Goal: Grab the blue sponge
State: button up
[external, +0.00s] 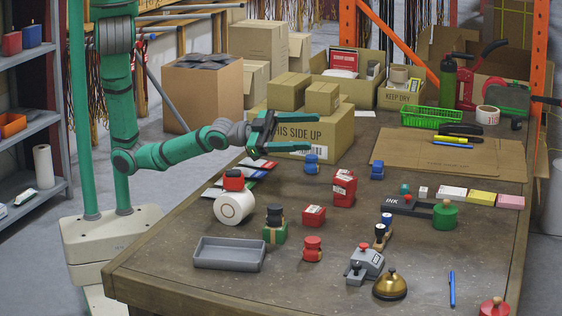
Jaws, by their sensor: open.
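No thing in the external view is plainly a blue sponge. Two small blue objects stand on the table: one blue object (311,163) in front of the big carton, and another blue object (377,171) to its right. I cannot tell whether either is the sponge. My gripper (270,127) is open and seems empty, above the table's far left part, in front of the carton. It is to the left of and higher than the nearer blue object. Its fingers partly blend with the carton behind.
A THIS SIDE UP carton (330,132) stands behind my gripper. A white tape roll (234,207), grey tray (229,254), red box (344,188) and brass bell (390,285) stand on the table (190,285). Flat cardboard (450,158) and a green basket (431,117) lie at right.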

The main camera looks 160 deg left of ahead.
jog(key=s+a+f+n+g+y, duration=0.1)
jog(key=s+a+f+n+g, duration=0.2)
jog(key=a, duration=0.4)
jog(key=s+a+f+n+g+y, duration=0.1)
jog(key=s+a+n+g, duration=0.25)
jog(key=a, duration=0.35)
jog(key=s+a+f+n+g, duration=0.2)
jog(key=a+f+n+g, duration=0.1)
jog(key=a+f+n, duration=0.1)
jog(key=n+g+h, duration=0.2)
send_near(378, 166)
jog(key=s, duration=0.1)
jog(key=s+a, duration=0.1)
jog(key=s, duration=0.1)
jog(key=shift+f+t, duration=0.1)
jog(key=shift+t, duration=0.15)
jog(key=shift+w+a+f+h, duration=0.1)
jog(key=shift+a+f+h, duration=0.1)
jog(key=shift+h, duration=0.1)
jog(key=shift+x, duration=5.2)
jog(key=shift+c, duration=0.4)
jog(key=c, duration=0.9)
